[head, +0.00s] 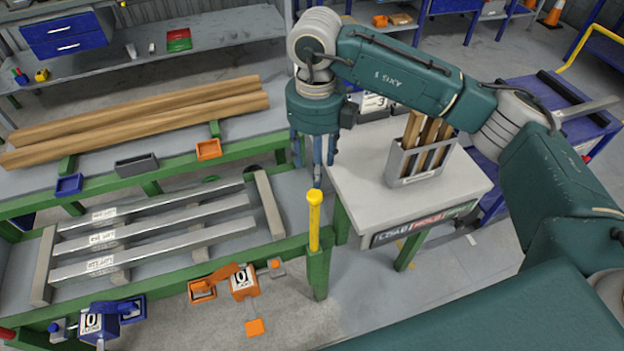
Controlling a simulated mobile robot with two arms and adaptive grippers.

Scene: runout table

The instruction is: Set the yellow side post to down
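The yellow side post (314,222) stands upright on the green leg at the right front corner of the runout table (212,265). Its rounded yellow top is above the table frame. My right gripper (314,168) points down just above and behind the post in the picture. Its fingers are spread apart with nothing between them. I see no contact with the post, but the exact gap is hard to judge. My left gripper is not in the head view.
Several metal bars (155,245) lie on the runout table. Long wooden beams (140,112) lie behind. A grey side table (425,205) with a holder of wooden pieces (418,165) stands at the right. Orange (243,282) and blue (98,325) units marked 0 sit along the front edge.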

